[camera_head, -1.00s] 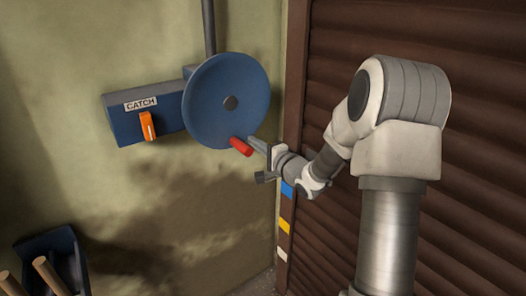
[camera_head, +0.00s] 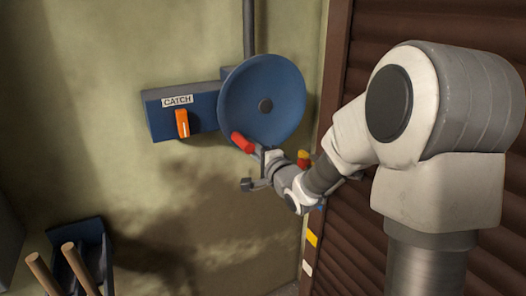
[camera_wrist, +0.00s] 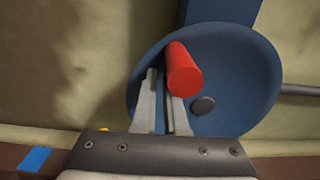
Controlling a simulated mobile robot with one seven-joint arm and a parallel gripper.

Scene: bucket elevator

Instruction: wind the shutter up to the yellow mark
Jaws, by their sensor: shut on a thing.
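The blue crank wheel (camera_head: 284,93) is on the wall, with a red handle (camera_head: 242,142) at its lower left rim. My gripper (camera_head: 259,154) reaches it from the lower right and is shut on the red handle. In the wrist view the red handle (camera_wrist: 185,68) stands at the fingertips, in front of the wheel (camera_wrist: 235,85). The yellow mark (camera_head: 312,238) is low on the brown door post, between a blue mark (camera_head: 320,208) and a white mark (camera_head: 307,268). The brown shutter (camera_head: 365,232) fills the right; its lower edge is not visible.
A blue box labelled CATCH (camera_head: 160,118) with an orange lever (camera_head: 182,124) is left of the wheel. A small red and yellow piece (camera_head: 303,159) shows beside my wrist. A blue holder (camera_head: 98,262) with wooden handles (camera_head: 82,268) is at lower left.

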